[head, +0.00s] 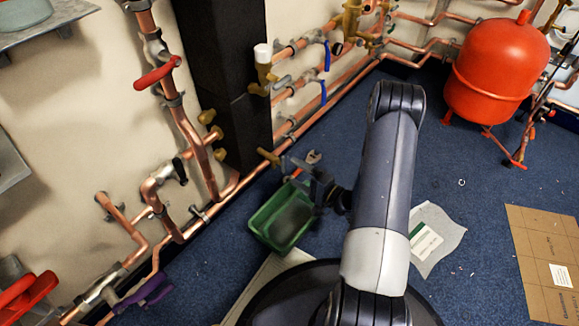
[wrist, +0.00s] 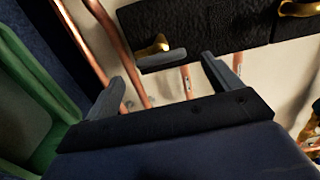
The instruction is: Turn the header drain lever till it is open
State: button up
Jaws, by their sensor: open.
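A brass valve (wrist: 155,46) with a flat grey lever (wrist: 163,61) shows in the wrist view, against a dark block. It looks like the header drain, but I see no label. The lever lies nearly crosswise in the picture, beyond and between my fingertips. My gripper (wrist: 165,78) is open and empty, with a finger on each side and a gap to the lever. In the head view my gripper (head: 297,172) is low by the dark column, above a green tray (head: 265,215). A brass fitting (head: 268,156) sticks out just left of it; my gripper partly hides this spot.
Copper pipes run along the wall, with a red lever (head: 158,73), blue levers (head: 326,56) and a purple lever (head: 146,292). A red tank (head: 497,70) stands at the back right. Cardboard (head: 545,255) lies on the blue floor, which is mostly free at right.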

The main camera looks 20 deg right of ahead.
aim_at(285, 166)
jog(key=p+v, duration=0.1)
jog(key=v, duration=0.5)
dwell(0.3)
jog(key=b+x, duration=0.3)
jog(key=x, duration=0.7)
jog(key=shift+w+a, duration=0.2)
jog(key=shift+w, duration=0.1)
